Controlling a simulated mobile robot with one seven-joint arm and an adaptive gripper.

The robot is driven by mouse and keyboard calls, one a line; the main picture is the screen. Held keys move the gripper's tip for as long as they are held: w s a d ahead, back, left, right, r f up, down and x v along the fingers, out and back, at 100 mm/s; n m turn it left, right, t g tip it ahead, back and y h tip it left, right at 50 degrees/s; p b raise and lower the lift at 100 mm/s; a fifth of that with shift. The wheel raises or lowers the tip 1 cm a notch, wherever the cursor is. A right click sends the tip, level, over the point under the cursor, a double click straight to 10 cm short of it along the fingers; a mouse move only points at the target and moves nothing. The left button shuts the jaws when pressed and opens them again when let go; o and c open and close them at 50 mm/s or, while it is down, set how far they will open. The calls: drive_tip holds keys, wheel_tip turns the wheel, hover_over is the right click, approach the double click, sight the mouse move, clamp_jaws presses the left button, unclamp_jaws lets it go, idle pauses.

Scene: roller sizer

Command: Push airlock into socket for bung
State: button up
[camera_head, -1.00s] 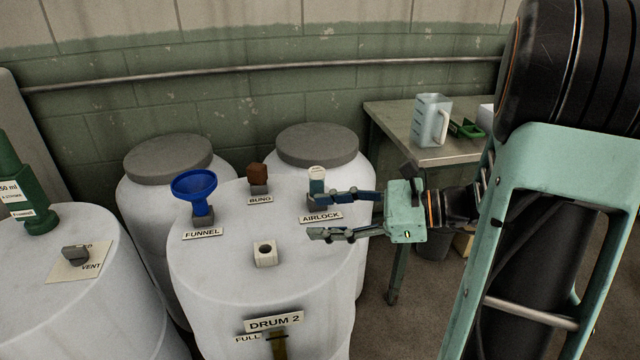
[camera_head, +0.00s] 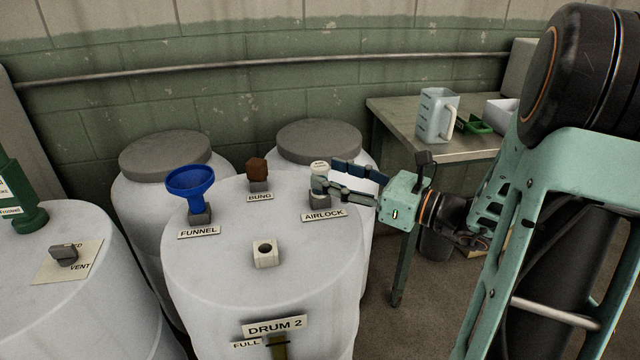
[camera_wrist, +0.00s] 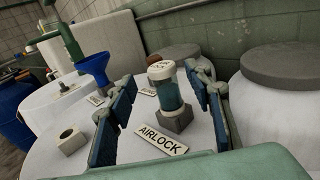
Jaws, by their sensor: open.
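The airlock (camera_head: 319,168), a small cylinder with a white cap and a blue-tinted body, stands upright in a grey holder behind the AIRLOCK label (camera_head: 324,214). In the wrist view the airlock (camera_wrist: 164,88) shows between my gripper's fingers. My gripper (camera_head: 336,180) is open, with a finger on either side of the airlock; I cannot tell whether either touches it. The brown bung (camera_head: 257,168) sits in a grey holder behind the BUNG label (camera_head: 260,198). A pale square block with a round hole (camera_head: 265,253) is empty on the drum top.
The blue funnel (camera_head: 191,183) stands at the left of the drum top (camera_head: 225,275). Two grey-lidded drums (camera_head: 165,153) stand behind. A table (camera_head: 385,117) with a jug (camera_head: 437,116) is at the right.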

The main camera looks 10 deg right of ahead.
sight(320, 170)
drive_tip(key=x, duration=0.3)
drive_tip(key=shift+w+a+b, duration=0.15)
drive_tip(key=shift+w+b, duration=0.15)
drive_tip(key=shift+w, duration=0.1)
drive_tip(key=c, duration=1.2)
